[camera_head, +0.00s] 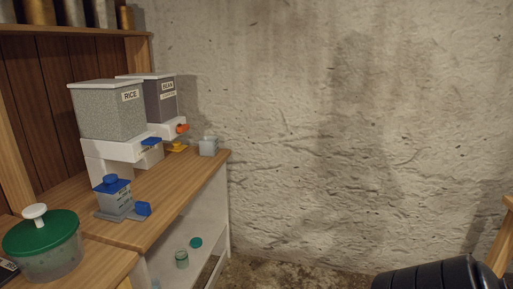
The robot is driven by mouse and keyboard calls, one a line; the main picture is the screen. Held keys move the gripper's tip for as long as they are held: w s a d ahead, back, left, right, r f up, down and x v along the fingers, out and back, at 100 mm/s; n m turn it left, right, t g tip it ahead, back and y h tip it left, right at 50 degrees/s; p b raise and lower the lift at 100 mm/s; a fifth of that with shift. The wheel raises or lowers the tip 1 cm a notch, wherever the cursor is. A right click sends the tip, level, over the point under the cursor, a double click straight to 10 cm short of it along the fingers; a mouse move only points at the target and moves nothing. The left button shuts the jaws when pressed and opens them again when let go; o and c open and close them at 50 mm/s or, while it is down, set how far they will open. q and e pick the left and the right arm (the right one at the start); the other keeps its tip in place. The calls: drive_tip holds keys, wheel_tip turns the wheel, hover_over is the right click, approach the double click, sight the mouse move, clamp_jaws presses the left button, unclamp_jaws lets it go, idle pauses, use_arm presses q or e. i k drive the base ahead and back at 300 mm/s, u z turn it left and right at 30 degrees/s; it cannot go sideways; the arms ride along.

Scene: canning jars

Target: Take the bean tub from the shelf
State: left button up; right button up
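No tub can be read as the bean tub. A dark dispenser with a label that seems to say BEAN (160,102) stands on the wooden counter (185,180), behind a grey dispenser labelled RICE (108,112). A small translucent tub (208,147) stands at the counter's far end, near a yellow-orange piece (177,147). On the lower white shelf are a small jar (181,259) and a green lid (196,242). Neither gripper is in view.
A large tub with a green lid and white knob (42,257) stands at the lower left. Tall jars (75,12) line the upper shelf. A black ribbed object (425,277) is at the lower right, unclear what. A rough wall (340,120) closes the back.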

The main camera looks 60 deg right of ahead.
sight(208, 145)
drive_tip(key=z, duration=2.1)
drive_tip(key=i, duration=1.3)
drive_tip(key=u, duration=0.4)
drive_tip(key=i, duration=1)
drive_tip(key=u, duration=0.75)
